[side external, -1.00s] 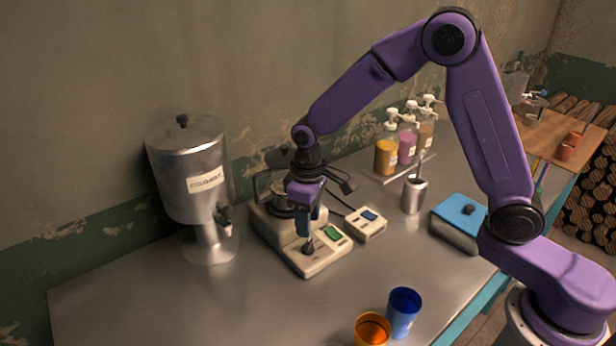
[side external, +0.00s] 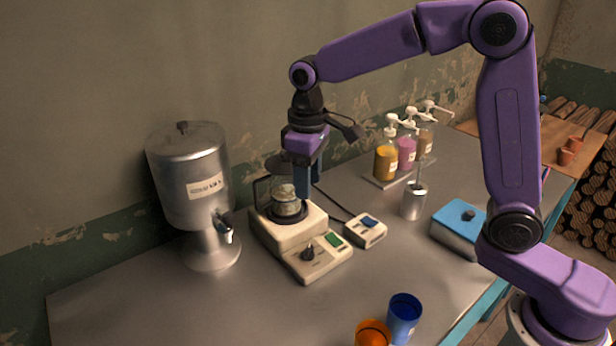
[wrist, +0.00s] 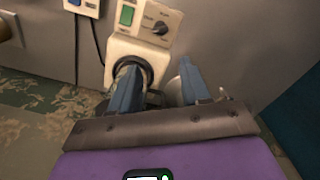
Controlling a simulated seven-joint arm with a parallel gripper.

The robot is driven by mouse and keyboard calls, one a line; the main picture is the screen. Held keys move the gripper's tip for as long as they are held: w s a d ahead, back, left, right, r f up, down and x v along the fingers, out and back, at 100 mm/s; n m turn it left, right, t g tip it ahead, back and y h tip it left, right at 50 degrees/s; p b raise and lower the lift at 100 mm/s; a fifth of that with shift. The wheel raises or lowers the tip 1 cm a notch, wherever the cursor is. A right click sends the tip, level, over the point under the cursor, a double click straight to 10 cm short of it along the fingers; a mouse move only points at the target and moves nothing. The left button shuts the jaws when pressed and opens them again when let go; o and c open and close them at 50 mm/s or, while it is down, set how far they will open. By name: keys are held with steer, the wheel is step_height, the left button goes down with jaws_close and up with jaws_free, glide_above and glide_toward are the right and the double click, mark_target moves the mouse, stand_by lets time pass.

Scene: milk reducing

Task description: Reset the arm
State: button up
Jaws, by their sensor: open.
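My gripper (side external: 309,180) points straight down above the heating machine, with its blue fingers apart and nothing between them. The cream machine (side external: 299,243) stands on the metal table, with a dark knob and a green display on its front. A glass jug (side external: 287,198) with pale contents sits on its round plate, partly behind my fingers. In the wrist view the fingers (wrist: 157,88) are spread, with the machine's front panel (wrist: 147,24) beyond them and the dark round plate (wrist: 131,70) partly between them.
A metal dispenser (side external: 190,190) stands left of the machine. A small display box (side external: 364,232), metal cup (side external: 413,201), pump bottles (side external: 406,152) and blue-topped box (side external: 461,228) stand to the right. Blue (side external: 404,316) and orange (side external: 373,334) cups stand at the front. The front-left tabletop is clear.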

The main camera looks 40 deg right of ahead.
steer(key=s+d+f+n, duration=0.1)
steer(key=s+d+n, duration=0.2)
steer(key=s, duration=1.1)
steer(key=s+d+f+n, duration=0.2)
steer(key=s+d, duration=0.6)
steer(key=s, duration=0.6)
steer(key=shift+s+n, duration=0.35)
steer(key=shift+n, duration=0.45)
